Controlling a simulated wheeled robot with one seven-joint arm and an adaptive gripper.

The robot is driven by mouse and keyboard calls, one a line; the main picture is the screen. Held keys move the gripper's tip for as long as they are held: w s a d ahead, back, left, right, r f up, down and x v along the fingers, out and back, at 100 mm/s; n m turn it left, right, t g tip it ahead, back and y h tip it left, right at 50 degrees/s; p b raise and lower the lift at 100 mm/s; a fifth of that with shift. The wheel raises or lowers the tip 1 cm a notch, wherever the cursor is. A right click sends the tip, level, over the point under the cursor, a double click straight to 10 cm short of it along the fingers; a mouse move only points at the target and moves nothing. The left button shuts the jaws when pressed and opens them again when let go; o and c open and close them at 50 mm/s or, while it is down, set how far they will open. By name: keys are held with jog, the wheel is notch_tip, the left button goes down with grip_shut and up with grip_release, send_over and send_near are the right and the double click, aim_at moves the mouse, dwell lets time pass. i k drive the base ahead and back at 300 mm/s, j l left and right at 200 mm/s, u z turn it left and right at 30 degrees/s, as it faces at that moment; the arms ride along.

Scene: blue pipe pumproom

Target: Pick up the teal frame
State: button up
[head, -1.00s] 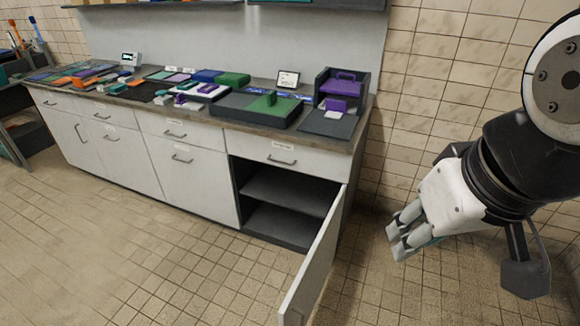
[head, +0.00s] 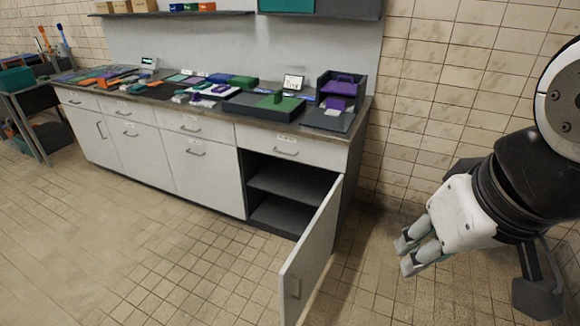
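I cannot single out the teal frame for certain. Small teal pieces (head: 194,80) lie among many coloured parts on the counter, too small to tell their shapes. My gripper (head: 407,254) is at the right, pointing left and down, in front of the tiled wall and floor, well away from the counter. Its two fingers look close together, and the gap between them is not clear. I cannot see anything held in it.
The grey counter (head: 215,113) stands along the back wall. One white cabinet door (head: 312,262) stands open into the floor space, showing dark shelves (head: 290,186). A side bench (head: 38,100) is at far left. The tiled floor (head: 110,240) at front left is clear.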

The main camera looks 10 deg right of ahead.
aim_at(205, 85)
jog(key=i+j, duration=0.2)
jog(key=i+j+u, duration=0.3)
jog(key=u, duration=0.15)
jog(key=i+j+u, duration=0.15)
jog(key=i+u, duration=0.6)
jog(key=i, duration=1.65)
jog(key=i+z, duration=0.1)
jog(key=i, duration=0.25)
jog(key=i+j+z, duration=0.1)
jog(key=i, duration=0.3)
jog(key=i+j+z, duration=0.1)
jog(key=i+z, duration=0.2)
jog(key=z, duration=0.15)
jog(key=i+j+z, duration=0.2)
jog(key=z, duration=0.2)
jog(key=i+j+z, duration=0.6)
jog(key=z, duration=0.3)
jog(key=i+j+z, duration=0.1)
jog(key=j+z, duration=0.35)
jog(key=j, duration=0.1)
